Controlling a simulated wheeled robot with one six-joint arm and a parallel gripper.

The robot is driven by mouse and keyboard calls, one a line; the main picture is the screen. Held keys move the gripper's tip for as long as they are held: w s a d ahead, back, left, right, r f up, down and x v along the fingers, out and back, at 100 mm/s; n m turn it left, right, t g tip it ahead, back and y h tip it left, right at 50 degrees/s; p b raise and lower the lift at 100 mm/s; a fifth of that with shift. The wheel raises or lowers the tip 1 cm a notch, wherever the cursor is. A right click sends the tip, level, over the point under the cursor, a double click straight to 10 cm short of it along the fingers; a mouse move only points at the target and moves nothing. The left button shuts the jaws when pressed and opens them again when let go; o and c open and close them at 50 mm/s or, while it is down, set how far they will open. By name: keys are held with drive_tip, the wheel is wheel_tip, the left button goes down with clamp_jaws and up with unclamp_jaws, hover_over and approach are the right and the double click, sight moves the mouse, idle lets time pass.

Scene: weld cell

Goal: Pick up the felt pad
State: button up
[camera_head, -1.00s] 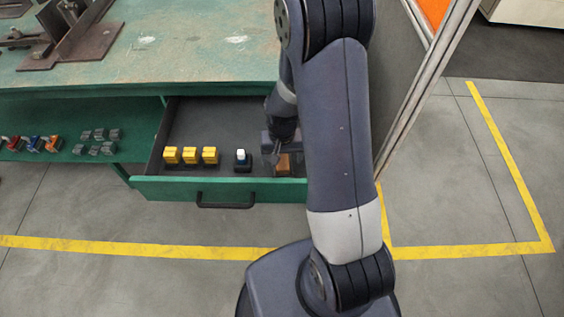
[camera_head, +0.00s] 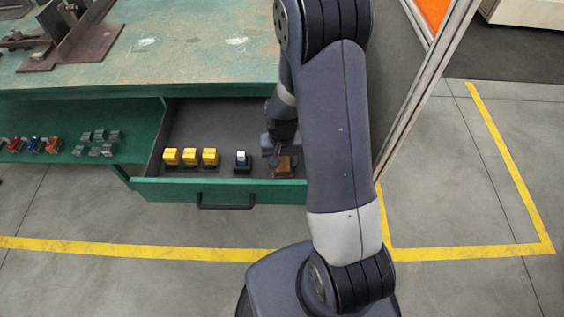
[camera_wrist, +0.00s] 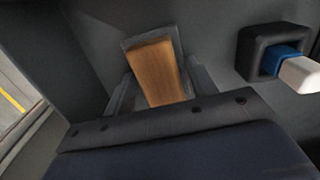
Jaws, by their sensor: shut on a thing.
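The felt pad is the brown-orange block (camera_wrist: 157,72) in the middle of the wrist view, sitting in a dark grey surround. It also shows at the right end of the open drawer in the head view (camera_head: 284,167). My gripper (camera_wrist: 160,86) has one finger on each side of the block and is shut on it. In the head view my gripper (camera_head: 274,150) reaches down into the drawer at the block, partly hidden by my own arm. I cannot tell whether the block is lifted clear of the drawer floor.
A blue and white piece in a black holder (camera_wrist: 265,52) stands close beside the block. Several yellow blocks (camera_head: 190,157) sit further left in the green drawer (camera_head: 170,189). The bench top (camera_head: 190,45) overhangs the drawer's back. A partition post (camera_head: 415,85) stands right.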

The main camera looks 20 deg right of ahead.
wheel_tip(320, 180, up, 10)
drive_tip(key=shift+r+p, duration=0.1)
drive_tip(key=shift+p, duration=0.8)
